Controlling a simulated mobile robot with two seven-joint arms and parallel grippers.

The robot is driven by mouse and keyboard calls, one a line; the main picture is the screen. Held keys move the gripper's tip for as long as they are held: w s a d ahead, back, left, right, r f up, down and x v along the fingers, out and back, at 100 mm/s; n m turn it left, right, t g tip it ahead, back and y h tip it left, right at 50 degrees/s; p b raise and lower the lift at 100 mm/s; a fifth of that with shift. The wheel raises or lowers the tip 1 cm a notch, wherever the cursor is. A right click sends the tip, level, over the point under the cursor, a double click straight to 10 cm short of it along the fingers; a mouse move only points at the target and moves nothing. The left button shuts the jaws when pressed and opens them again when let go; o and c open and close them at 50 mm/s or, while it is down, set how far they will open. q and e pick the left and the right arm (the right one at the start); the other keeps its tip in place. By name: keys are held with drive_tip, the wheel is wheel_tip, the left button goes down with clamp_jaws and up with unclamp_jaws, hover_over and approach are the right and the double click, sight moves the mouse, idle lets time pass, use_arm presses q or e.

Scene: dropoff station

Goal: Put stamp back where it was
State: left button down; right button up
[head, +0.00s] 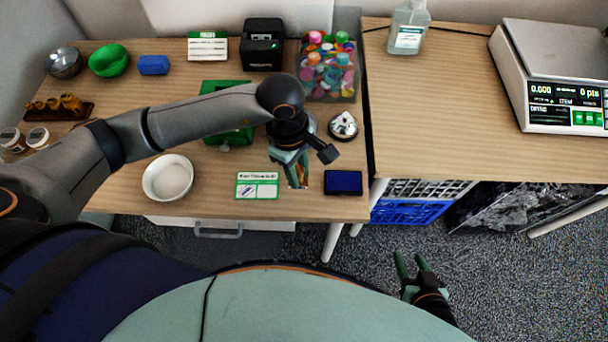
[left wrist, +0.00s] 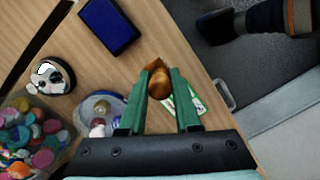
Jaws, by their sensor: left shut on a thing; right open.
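My left gripper (head: 296,174) hangs over the near edge of the left table, between the white-and-green card and the blue ink pad. It is shut on the wooden stamp (left wrist: 159,84), whose brown handle sits between the green fingertips in the left wrist view. In the head view only a little of the stamp (head: 299,180) shows; I cannot tell whether it touches the table. The dark blue ink pad (head: 343,182) lies right of the gripper and also shows in the left wrist view (left wrist: 109,26). My right gripper (head: 412,266) is open and empty, low over the floor.
The card (head: 257,186) lies left of the gripper, with a white bowl (head: 168,177) further left. A silver-and-black round object (head: 343,125) and a bin of colourful caps (head: 327,68) stand behind. A scale (head: 555,72) and sanitizer bottle (head: 408,28) are on the right table.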

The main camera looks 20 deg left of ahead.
sight(304, 178)
use_arm(q)
drive_tip(key=shift+w+d+f, duration=0.25)
drive_tip(key=shift+w+f, duration=0.05)
drive_tip(key=shift+f, duration=0.15)
drive_tip(key=shift+w+d+f, duration=0.2)
drive_tip(key=shift+w+f, duration=0.1)
drive_tip(key=shift+f, duration=1.7)
drive_tip(key=shift+f, duration=0.15)
drive_tip(key=c, duration=0.6)
unclamp_jaws()
drive_tip(key=r, duration=0.4)
drive_tip(key=a+r, duration=0.1)
drive_tip(key=r, duration=0.7)
drive_tip(key=shift+w+a+r, duration=0.15)
drive_tip(key=shift+w+a, duration=0.1)
